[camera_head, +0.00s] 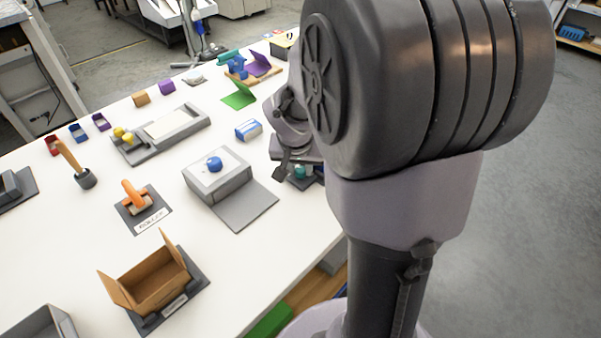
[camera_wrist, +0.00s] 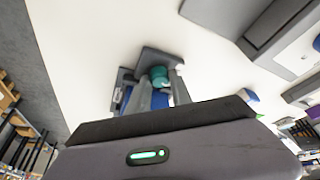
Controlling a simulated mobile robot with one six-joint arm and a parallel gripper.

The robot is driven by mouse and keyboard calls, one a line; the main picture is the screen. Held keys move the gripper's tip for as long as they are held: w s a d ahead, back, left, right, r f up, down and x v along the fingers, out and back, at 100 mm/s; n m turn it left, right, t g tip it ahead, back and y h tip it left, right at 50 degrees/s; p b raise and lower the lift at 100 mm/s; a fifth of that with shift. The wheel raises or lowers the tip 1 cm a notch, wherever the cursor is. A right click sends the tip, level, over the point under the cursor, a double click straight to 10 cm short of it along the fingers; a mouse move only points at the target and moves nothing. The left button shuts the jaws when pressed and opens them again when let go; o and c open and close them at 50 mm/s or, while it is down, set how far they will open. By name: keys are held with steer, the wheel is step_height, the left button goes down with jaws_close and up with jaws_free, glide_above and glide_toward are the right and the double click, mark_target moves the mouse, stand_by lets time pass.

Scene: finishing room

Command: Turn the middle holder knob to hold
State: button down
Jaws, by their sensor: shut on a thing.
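A round teal knob (camera_wrist: 158,75) sits on a dark grey base (camera_wrist: 150,56) in the wrist view. My gripper (camera_wrist: 161,84) has its two fingers on either side of the knob, shut on it. The fingers hide part of the knob. In the head view the teal knob (camera_head: 299,172) shows low at the table's right edge, with my gripper (camera_head: 287,163) over it. Which way the knob is turned and any marking on it cannot be made out. A blue part (camera_wrist: 125,97) shows beside the base, partly hidden by a finger.
A grey box with a blue ball-shaped top (camera_head: 214,164) and a sloping plate stands left of my gripper. A blue-and-white block (camera_head: 248,130) and a green folded panel (camera_head: 239,96) lie farther back. An open cardboard box (camera_head: 155,282) is at the front. White table (camera_head: 240,275) is bare between.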

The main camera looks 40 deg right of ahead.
steer(key=m+b, duration=0.2)
steer(key=shift+a+f+m+g+h, duration=0.1)
steer(key=shift+f+m+g+h, duration=0.05)
steer(key=shift+m+g+h, duration=0.2)
steer(key=m+g, duration=0.2)
steer(key=m, duration=0.2)
steer(key=shift+w+m, duration=0.15)
steer(key=shift+m, duration=0.1)
steer(key=m+g, duration=0.1)
steer(key=m, duration=0.3)
steer(key=shift+w+m+g, duration=0.15)
steer(key=shift+m+g, duration=0.15)
steer(key=shift+g, duration=0.05)
steer(key=m+g, duration=0.1)
steer(key=m, duration=0.3)
steer(key=shift+g, duration=0.3)
steer(key=shift+m, duration=0.3)
steer(key=c, duration=1.5)
jaws_free()
steer(key=shift+o, duration=0.2)
steer(key=shift+w, duration=0.1)
